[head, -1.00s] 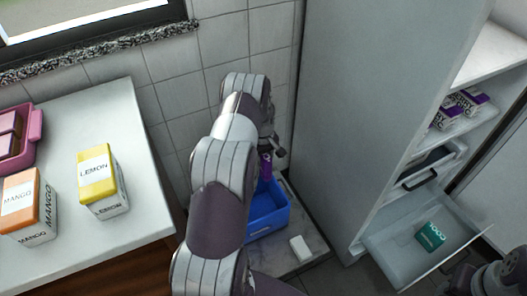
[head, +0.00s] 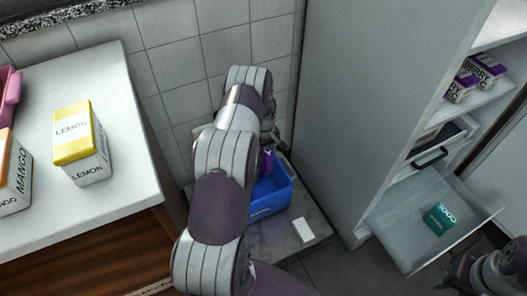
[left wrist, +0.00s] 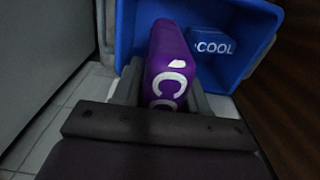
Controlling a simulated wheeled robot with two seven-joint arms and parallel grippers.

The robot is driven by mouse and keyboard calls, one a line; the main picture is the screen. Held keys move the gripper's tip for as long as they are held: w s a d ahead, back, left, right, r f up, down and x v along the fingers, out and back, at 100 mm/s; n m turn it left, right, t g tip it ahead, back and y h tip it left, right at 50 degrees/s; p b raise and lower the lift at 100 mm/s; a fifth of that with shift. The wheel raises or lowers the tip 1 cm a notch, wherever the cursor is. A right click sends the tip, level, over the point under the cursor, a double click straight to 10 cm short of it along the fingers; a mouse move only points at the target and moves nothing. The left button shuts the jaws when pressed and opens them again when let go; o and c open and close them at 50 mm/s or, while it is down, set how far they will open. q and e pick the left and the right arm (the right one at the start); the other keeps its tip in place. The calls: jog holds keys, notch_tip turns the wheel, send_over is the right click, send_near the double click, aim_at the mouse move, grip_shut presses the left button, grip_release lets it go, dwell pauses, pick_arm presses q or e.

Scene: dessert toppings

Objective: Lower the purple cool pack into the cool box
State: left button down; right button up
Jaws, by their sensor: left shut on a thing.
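The purple cool pack (head: 267,161) is held upright in my left gripper; it also shows in the left wrist view (left wrist: 170,62). My left gripper (left wrist: 168,100) is shut on the pack's near end. The blue cool box (head: 272,204) stands open below the pack. In the left wrist view the pack's far end overlaps the inside of the cool box (left wrist: 268,30); I cannot tell if it touches the bottom. My left arm hides part of the box in the head view. My right gripper (head: 458,268) is partly in view at the lower right, its jaws unclear.
A blue block marked COOL (left wrist: 212,44) lies inside the box. A white block (head: 303,230) lies beside the box on the grey slab. A teal pack (head: 438,218) lies in the open drawer (head: 400,226). The counter (head: 125,150) is left, the tall cabinet (head: 350,110) right.

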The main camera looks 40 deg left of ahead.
pick_arm(q)
notch_tip(320, 180, down, 15)
jog(key=b, duration=1.1)
dwell(0.8)
jog(key=shift+f+b, duration=1.85)
jog(key=shift+f, duration=0.55)
dwell(1.5)
jog(key=c, duration=0.5)
grip_release()
notch_tip(320, 180, up, 12)
jog(key=p, duration=0.6)
jog(key=shift+r+p, duration=0.3)
jog(key=shift+r, duration=0.05)
